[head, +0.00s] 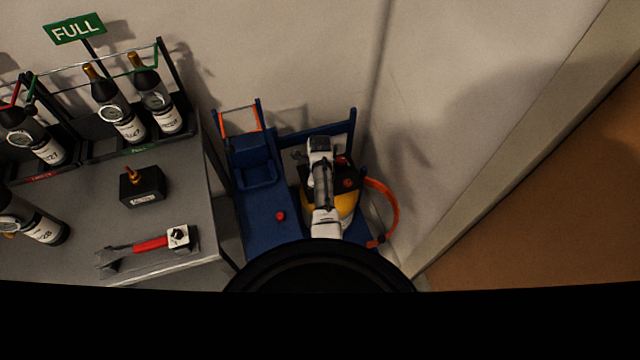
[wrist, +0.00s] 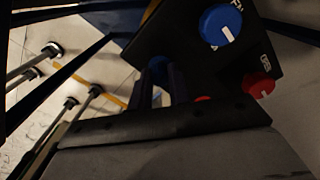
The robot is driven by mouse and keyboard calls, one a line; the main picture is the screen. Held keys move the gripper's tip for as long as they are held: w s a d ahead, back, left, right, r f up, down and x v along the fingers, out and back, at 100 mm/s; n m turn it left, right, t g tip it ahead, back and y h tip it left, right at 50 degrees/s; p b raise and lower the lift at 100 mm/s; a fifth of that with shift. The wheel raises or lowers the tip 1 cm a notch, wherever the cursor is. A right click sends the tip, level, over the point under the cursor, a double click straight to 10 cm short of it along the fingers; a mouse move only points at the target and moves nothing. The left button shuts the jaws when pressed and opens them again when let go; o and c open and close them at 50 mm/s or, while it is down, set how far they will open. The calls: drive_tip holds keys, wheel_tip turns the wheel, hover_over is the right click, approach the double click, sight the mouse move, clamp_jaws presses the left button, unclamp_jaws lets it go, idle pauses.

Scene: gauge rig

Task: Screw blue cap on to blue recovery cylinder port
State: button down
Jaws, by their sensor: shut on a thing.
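In the wrist view my gripper (wrist: 160,80) is dark and its fingers are close together around a small dark-blue piece (wrist: 158,68), which looks like the blue cap; shadow hides most of it. A black panel with a large blue knob (wrist: 222,25) and a red knob (wrist: 259,85) is just beyond the fingers at right. In the head view my white arm reaches over a yellow-topped unit (head: 343,203) on the blue rig and hides my gripper. I cannot make out the blue port, nor tell whether the cap touches anything.
The blue rig (head: 262,212) has a red button (head: 280,215) and an orange hose (head: 390,205) on its right. The grey table (head: 90,215) at left holds several dark bottles, a black block (head: 143,186) and a red-handled tool (head: 150,244). A wall stands close behind.

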drive_tip(key=shift+s+f, duration=0.1)
drive_tip(key=m, duration=0.3)
drive_tip(key=shift+m, duration=1.1)
drive_tip(key=shift+m, duration=1.3)
drive_tip(key=c, duration=0.9)
unclamp_jaws()
